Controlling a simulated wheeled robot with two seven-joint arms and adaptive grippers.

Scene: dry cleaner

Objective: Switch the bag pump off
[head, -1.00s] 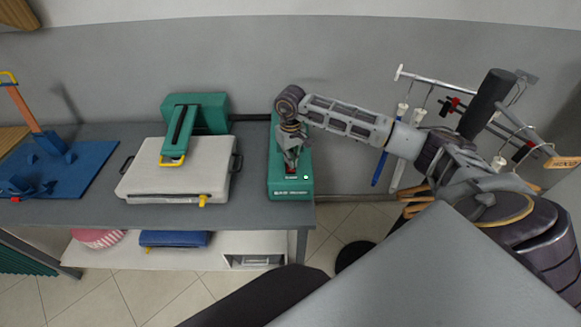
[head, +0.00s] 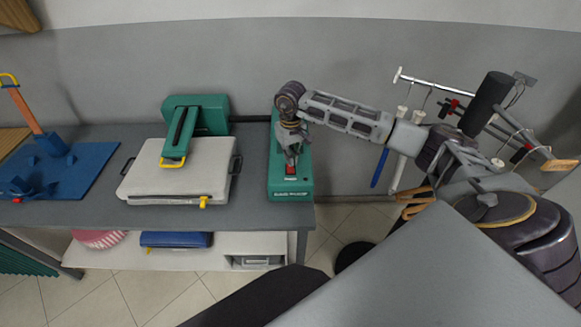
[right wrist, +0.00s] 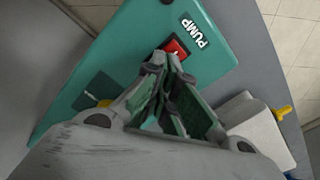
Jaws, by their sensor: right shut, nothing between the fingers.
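The bag pump (head: 277,178) is a green box at the right end of the grey table. It fills much of the right wrist view (right wrist: 110,60), with a "PUMP" label (right wrist: 193,32). Its red switch (head: 291,169) is near the front of the top and also shows in the right wrist view (right wrist: 177,48), partly behind my fingers. No lit lamp shows on the pump. My right gripper (head: 291,157) is shut and empty, with its fingertips (right wrist: 165,62) at the switch's edge. I cannot tell whether they touch it. My left gripper is out of view.
A white press with a green arm (head: 180,180) stands left of the pump. A blue board (head: 75,180) lies farther left. A rack with hanging tools (head: 430,82) is on the right, behind my right arm. The lower shelf (head: 190,255) holds folded items.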

